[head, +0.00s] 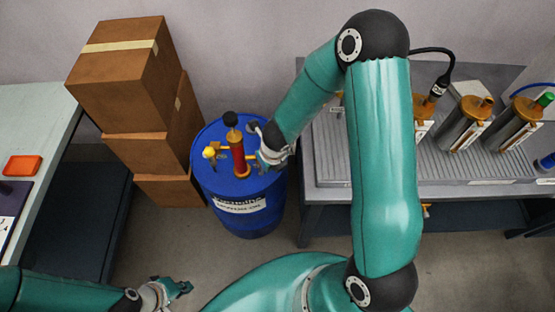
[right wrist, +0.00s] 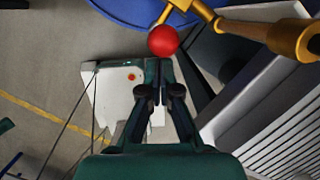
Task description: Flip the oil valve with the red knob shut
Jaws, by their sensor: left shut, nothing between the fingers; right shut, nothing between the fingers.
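The blue drum (head: 222,190) carries a red and brass pump (head: 238,158) with a black top knob. A yellow knob (head: 209,153) sits on its left side. In the right wrist view the red knob (right wrist: 163,40) is on the end of a brass valve lever (right wrist: 195,8), just beyond my right fingertips. My right gripper (right wrist: 158,72) is shut and empty; I cannot tell whether it touches the knob. In the head view my right gripper (head: 268,160) is beside the pump, and the red knob is not clearly visible. My left gripper (head: 180,287) is shut and empty at lower left.
Cardboard boxes (head: 125,85) are stacked left of the drum. A grey bench (head: 345,205) with several pump tubes (head: 465,125) stands at right. A table with a red tray (head: 22,166) is at far left. Floor is clear in front of the drum.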

